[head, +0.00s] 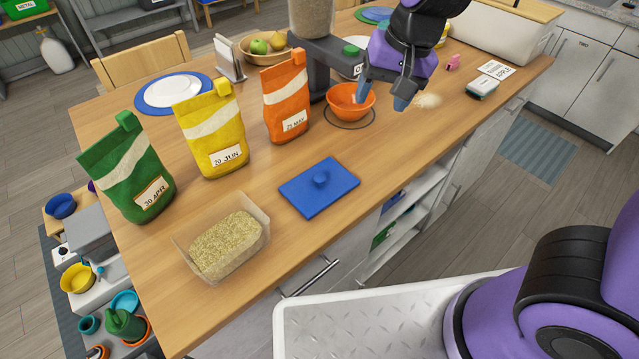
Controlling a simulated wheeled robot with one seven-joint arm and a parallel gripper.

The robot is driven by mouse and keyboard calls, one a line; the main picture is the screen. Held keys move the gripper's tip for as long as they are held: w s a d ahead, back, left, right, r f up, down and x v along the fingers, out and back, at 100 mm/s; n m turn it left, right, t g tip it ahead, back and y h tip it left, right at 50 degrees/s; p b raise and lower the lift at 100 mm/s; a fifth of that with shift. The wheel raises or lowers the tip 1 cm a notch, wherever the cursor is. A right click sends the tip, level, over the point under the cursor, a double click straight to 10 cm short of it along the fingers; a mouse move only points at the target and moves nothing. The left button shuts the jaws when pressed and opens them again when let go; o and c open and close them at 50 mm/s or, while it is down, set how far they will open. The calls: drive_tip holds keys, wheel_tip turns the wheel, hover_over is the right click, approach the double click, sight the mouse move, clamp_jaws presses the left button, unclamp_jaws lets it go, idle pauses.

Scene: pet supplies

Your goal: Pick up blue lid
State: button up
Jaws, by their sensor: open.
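Nothing shows between the fingers.
Green (128,172), yellow (211,130) and orange (287,97) bags stand left of and behind the lid. A grey dispenser (325,62) stands behind the bowl. A small pale pile (428,101) lies right of my gripper. The wood around the lid is clear.

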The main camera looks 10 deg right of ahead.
sight(319, 177)
drive_tip(key=w+a+f+h, duration=0.2)
drive_tip(key=a+f+h, duration=0.1)
drive_tip(key=a+f, duration=0.85)
drive_tip(key=shift+m, duration=0.4)
drive_tip(key=shift+w+d+f, duration=0.25)
drive_tip(key=shift+w+f, duration=0.05)
drive_tip(key=shift+f, duration=1.65)
drive_tip(key=shift+w+d+f, duration=0.25)
drive_tip(key=shift+w+f, duration=0.05)
drive_tip(key=shift+f, duration=1.7)
drive_tip(key=shift+w+d+f, duration=0.25)
drive_tip(key=shift+w+f, duration=0.05)
drive_tip(key=shift+f, duration=1.65)
drive_tip(key=c, duration=1)
